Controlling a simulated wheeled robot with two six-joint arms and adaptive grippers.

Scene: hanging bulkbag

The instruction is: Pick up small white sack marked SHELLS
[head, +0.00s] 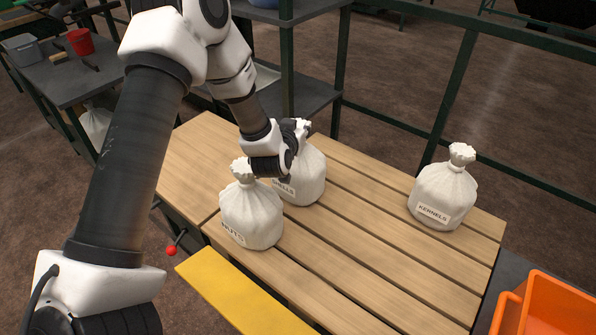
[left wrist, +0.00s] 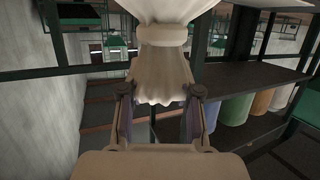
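The small white sack marked SHELLS (head: 310,183) stands upright on the slatted wooden table, partly behind another white sack. My left gripper (head: 291,148) is at its tied top and hides part of its neck. In the left wrist view, the sack's gathered top (left wrist: 160,78) lies between the two spread fingers of the left gripper (left wrist: 159,115). The fingers look open, one on each side of the cloth. I cannot tell whether either finger touches it. My right gripper is not in view.
A sack marked KERNELS (head: 444,194) stands at the right. The wooden table (head: 365,260) is clear between them. An orange crate (head: 548,308) is at lower right. Dark green rails (head: 400,127) run behind.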

